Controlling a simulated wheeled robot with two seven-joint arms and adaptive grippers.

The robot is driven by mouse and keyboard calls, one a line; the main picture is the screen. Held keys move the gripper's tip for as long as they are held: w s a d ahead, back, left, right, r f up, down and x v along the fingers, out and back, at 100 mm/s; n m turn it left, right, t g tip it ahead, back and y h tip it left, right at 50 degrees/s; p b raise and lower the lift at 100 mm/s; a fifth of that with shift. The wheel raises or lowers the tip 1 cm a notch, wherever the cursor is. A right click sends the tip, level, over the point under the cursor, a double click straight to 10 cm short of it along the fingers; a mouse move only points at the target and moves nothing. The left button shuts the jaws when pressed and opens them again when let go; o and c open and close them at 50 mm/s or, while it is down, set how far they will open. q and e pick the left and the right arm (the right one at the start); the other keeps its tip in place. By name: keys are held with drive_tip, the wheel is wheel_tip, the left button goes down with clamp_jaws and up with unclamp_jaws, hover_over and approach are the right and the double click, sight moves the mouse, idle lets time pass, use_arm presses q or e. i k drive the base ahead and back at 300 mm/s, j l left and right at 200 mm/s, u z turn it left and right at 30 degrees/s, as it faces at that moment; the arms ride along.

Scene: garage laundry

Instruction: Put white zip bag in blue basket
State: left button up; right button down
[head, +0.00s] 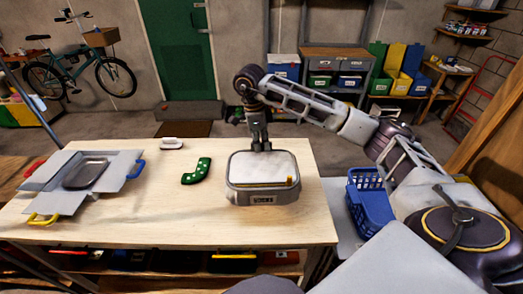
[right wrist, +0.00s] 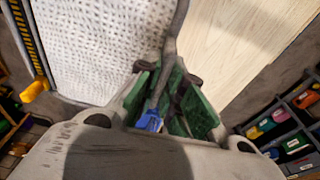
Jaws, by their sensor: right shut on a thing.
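The white zip bag (head: 262,168) lies on the wooden table, a boxy pale bag with a grey rim and a small yellow tab at its right. My right gripper (head: 261,147) points down at the bag's far edge. In the right wrist view the gripper (right wrist: 172,100) is shut on the bag's grey edging, with the white textured top (right wrist: 100,45) beside it. A small blue piece shows between the fingers. The blue basket (head: 371,208) stands on a pale surface right of the table, below my right arm. My left gripper is out of view.
A grey open-flapped box (head: 60,190) with coloured handles sits at the table's left. A green curved object (head: 196,171) and a small white object (head: 172,143) lie between it and the bag. The table's front middle is clear. My right arm spans above the table's right side.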

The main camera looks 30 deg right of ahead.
sight(375, 208)
drive_tip(key=k, duration=1.5)
